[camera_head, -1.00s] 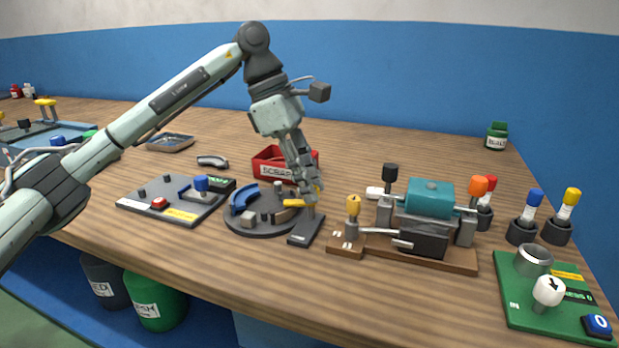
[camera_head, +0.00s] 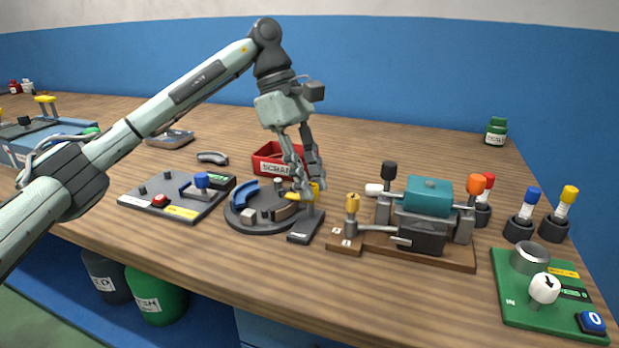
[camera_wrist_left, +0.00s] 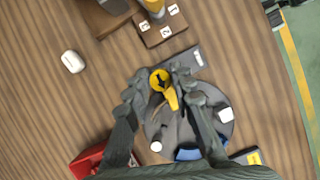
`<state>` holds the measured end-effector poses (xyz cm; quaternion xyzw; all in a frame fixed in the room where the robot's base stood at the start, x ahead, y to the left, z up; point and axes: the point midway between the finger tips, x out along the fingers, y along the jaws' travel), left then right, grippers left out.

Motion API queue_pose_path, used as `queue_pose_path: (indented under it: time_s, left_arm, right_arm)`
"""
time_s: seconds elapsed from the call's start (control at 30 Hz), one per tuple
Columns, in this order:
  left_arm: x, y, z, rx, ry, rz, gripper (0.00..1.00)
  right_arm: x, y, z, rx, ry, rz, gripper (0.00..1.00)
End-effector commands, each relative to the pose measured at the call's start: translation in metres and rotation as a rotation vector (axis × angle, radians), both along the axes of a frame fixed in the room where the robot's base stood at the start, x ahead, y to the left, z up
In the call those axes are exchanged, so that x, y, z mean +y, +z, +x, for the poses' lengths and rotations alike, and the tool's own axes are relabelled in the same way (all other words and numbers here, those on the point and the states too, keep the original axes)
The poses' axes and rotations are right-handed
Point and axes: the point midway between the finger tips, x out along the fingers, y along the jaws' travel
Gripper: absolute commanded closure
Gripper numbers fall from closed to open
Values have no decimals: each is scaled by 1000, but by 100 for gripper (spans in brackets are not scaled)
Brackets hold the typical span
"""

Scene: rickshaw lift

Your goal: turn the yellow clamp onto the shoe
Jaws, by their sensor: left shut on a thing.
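The yellow clamp (camera_head: 315,191) stands on a post at the right edge of a round dark plate (camera_head: 262,229). In the left wrist view its yellow knob (camera_wrist_left: 160,78) bears a black arrow, and its short arm (camera_wrist_left: 172,98) points to the lower right. A brown curved shoe (camera_head: 285,212) lies on the plate beside the post; a blue curved shoe (camera_head: 244,196) lies at the left. My left gripper (camera_head: 308,189) is shut on the clamp, with fingers on both sides of the knob. Whether the arm lies over the brown shoe is unclear. My right gripper is not in view.
A red scrap bin (camera_head: 270,160) stands behind the plate. A wooden fixture with a teal block (camera_head: 428,195) stands to the right, and a grey board (camera_head: 160,203) with a blue knob to the left. A dark labelled slab (camera_head: 305,230) lies in front of the clamp.

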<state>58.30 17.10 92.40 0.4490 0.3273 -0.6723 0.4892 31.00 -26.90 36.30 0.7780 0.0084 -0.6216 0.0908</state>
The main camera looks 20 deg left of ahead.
Motion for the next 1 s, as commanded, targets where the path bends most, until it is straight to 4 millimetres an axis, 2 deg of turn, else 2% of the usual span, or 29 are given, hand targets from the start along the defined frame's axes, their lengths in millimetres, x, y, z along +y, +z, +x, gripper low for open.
queue_pose_path:
  time_s: [0.17,0.2,0.33,0.6,0.73,0.87,1.0]
  left_arm:
    - [0,1,0,-3,0,-1,100]
    - [0,1,0,-3,0,-1,72]
    - [0,1,0,-2,1,-1,56]
    - [0,1,0,-1,0,0,56]
    - [3,8,1,-3,1,-1,56]
    - [10,28,4,-5,2,-2,56]
    - [21,58,8,-5,2,-2,56]
  right_arm:
    - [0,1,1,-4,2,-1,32]
    - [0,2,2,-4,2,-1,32]
    - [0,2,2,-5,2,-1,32]
    - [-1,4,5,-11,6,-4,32]
    - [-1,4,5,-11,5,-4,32]
    - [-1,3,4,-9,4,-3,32]
    - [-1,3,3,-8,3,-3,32]
